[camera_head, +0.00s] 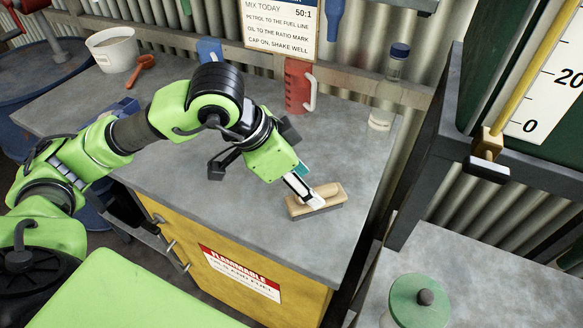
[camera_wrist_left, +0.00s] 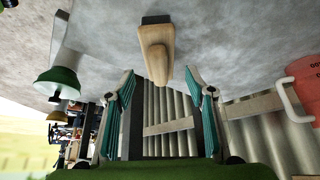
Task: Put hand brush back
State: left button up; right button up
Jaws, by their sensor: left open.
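The hand brush (camera_head: 328,192), with a pale wooden body, lies on the grey worktop (camera_head: 240,185) near its front right corner. My left gripper (camera_head: 306,190) reaches down over the brush's left part in the head view and partly hides it. In the left wrist view the hand brush (camera_wrist_left: 154,45) lies lengthwise at the top centre. There the left gripper (camera_wrist_left: 160,75) is open, one finger on each side of the brush's line, with clear gaps to it. I cannot tell whether a finger touches the brush. My right gripper is not in view.
A red jug (camera_head: 298,88) and a clear blue-capped bottle (camera_head: 388,85) stand at the back of the worktop. A white tub (camera_head: 113,52) and an orange scoop (camera_head: 141,70) are at the left. A green-lidded container (camera_head: 420,302) stands on the right bench.

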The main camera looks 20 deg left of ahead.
pick_arm(q)
jog(key=v, duration=0.7)
